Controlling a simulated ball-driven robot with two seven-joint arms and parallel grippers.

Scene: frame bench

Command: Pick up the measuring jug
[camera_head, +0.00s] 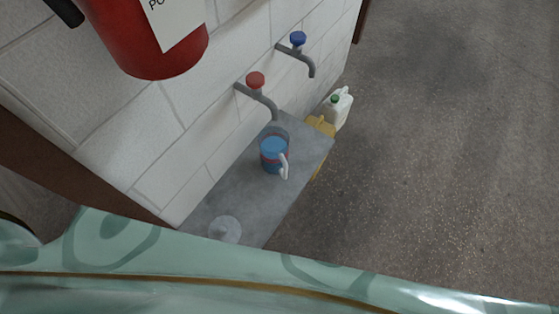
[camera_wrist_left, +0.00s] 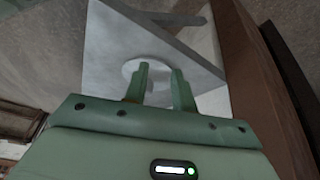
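The measuring jug (camera_head: 270,153) stands upright on the grey bench top (camera_head: 225,195) in the head view. It looks clear and blue with a reddish band, and its white handle points to the lower right. My left gripper (camera_wrist_left: 161,78) shows only in the left wrist view. Its two green fingers are apart with nothing seen between them. Beyond the fingers is a pale round disc (camera_wrist_left: 138,68) on a grey slab. The jug is not recognisable in that view. My right gripper is not in view.
A red-knobbed tap (camera_head: 256,82) is on the wall just above the jug, and a blue-knobbed tap (camera_head: 298,40) is farther along. A red extinguisher (camera_head: 150,45) hangs at the upper left. A pale disc (camera_head: 225,229) lies on the near bench. Yellow (camera_head: 320,125) and white (camera_head: 340,108) canisters stand beyond.

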